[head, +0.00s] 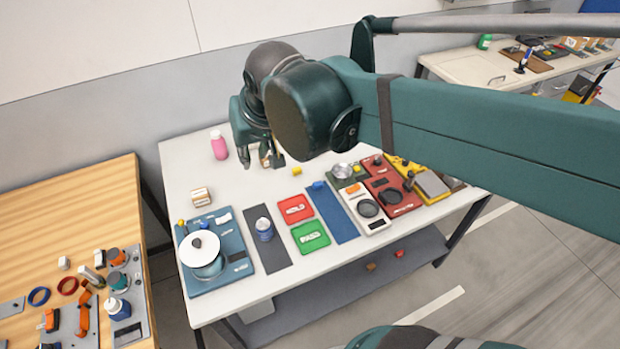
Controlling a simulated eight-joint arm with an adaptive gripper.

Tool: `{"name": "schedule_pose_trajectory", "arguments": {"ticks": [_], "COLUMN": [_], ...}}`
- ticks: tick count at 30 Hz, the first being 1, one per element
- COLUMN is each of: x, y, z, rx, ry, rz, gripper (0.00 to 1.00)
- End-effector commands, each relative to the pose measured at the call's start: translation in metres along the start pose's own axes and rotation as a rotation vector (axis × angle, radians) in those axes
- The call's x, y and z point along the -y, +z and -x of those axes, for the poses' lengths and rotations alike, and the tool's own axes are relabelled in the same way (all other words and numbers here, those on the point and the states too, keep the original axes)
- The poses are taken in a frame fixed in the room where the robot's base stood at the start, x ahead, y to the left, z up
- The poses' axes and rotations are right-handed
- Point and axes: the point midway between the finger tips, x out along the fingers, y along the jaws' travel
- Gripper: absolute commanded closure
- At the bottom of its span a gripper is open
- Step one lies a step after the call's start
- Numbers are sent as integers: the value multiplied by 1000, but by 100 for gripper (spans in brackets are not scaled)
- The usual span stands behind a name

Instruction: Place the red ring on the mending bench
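A dark red ring (67,286) lies flat on the wooden-topped bench (85,205) at the left, beside a blue ring (38,296). No label shows which bench is the mending bench. A white-topped bench (185,165) stands in the middle. My gripper (262,161) hangs above the back part of the white bench, fingers pointing down. Its fingers look spread apart, with no object clearly seen between them. It is far to the right of the red ring. My arm hides part of the white bench's back right.
The wooden bench's front holds orange tools, bottles, small blocks and grey plates. The white bench carries a pink bottle (219,145), a blue scale with a white disc (201,247), red and green trays (310,236) and several devices. Another bench (470,68) stands at the back right.

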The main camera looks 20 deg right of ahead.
Motion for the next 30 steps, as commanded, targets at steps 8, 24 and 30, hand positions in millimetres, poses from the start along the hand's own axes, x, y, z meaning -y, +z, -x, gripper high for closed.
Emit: {"name": "schedule_pose_trajectory", "arguments": {"ticks": [8, 24, 30], "x": [-50, -102, -103], "y": [42, 100, 101], "z": [12, 15, 16], "rx": [-53, -123, -125], "ry": [26, 72, 73], "rz": [26, 72, 75], "gripper": [81, 81, 81]}}
